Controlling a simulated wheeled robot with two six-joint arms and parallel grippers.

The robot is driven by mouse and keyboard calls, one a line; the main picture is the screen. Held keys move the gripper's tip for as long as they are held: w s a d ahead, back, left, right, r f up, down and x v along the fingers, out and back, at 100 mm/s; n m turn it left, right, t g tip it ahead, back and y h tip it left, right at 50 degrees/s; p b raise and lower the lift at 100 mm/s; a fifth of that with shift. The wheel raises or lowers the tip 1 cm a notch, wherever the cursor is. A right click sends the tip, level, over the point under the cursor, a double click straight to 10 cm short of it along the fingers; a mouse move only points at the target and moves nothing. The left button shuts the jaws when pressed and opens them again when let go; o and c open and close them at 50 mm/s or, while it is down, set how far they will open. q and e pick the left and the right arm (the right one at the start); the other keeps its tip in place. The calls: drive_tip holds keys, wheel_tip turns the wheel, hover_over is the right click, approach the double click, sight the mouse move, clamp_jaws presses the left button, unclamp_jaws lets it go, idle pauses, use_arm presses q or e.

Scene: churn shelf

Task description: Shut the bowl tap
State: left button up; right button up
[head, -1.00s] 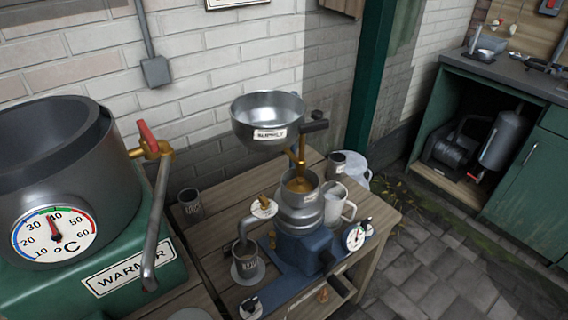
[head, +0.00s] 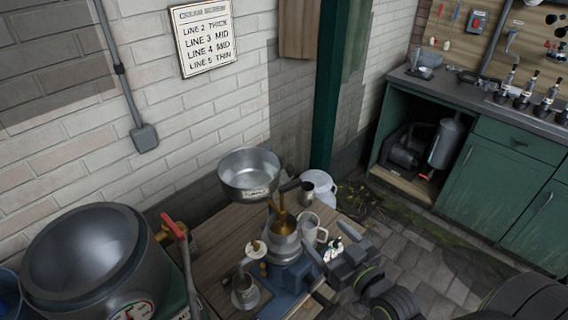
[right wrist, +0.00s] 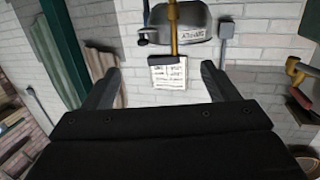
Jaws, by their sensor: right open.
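The metal supply bowl (head: 249,177) stands above the separator on the wooden bench in the head view. A brass tap (head: 283,215) runs down from its right side, with a dark lever handle (head: 290,186) sticking out sideways near the rim. My left gripper is out of view.
A warmer vat (head: 88,262) with a red-handled tap (head: 173,226) stands at left. A green cabinet (head: 498,185) is at right. Paved floor is open between bench and cabinet.

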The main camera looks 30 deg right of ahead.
drive_tip(key=t, duration=0.1)
approach(292, 185)
drive_tip(key=w+p, duration=0.1)
drive_tip(key=w, duration=0.2)
drive_tip(key=w+p, duration=0.2)
drive_tip(key=w, duration=0.2)
drive_tip(key=w+a+p, duration=0.1)
drive_tip(key=w+p, duration=0.1)
drive_tip(key=w, duration=0.2)
drive_tip(key=shift+r, duration=0.2)
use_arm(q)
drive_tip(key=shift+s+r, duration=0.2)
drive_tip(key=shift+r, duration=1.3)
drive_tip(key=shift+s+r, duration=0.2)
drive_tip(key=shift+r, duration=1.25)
use_arm(e)
drive_tip(key=shift+w+f, duration=0.1)
drive_tip(key=shift+w, duration=0.6)
drive_tip(key=c, duration=1)
use_arm(q)
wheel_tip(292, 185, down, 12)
drive_tip(key=b, duration=1.1)
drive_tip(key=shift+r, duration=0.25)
use_arm(e)
drive_tip(key=n+y, duration=0.2)
drive_tip(key=y, duration=0.1)
drive_tip(key=n+g+y, duration=0.1)
drive_tip(key=y, duration=0.1)
drive_tip(key=shift+w+a, duration=0.25)
drive_tip(key=shift+a, duration=0.05)
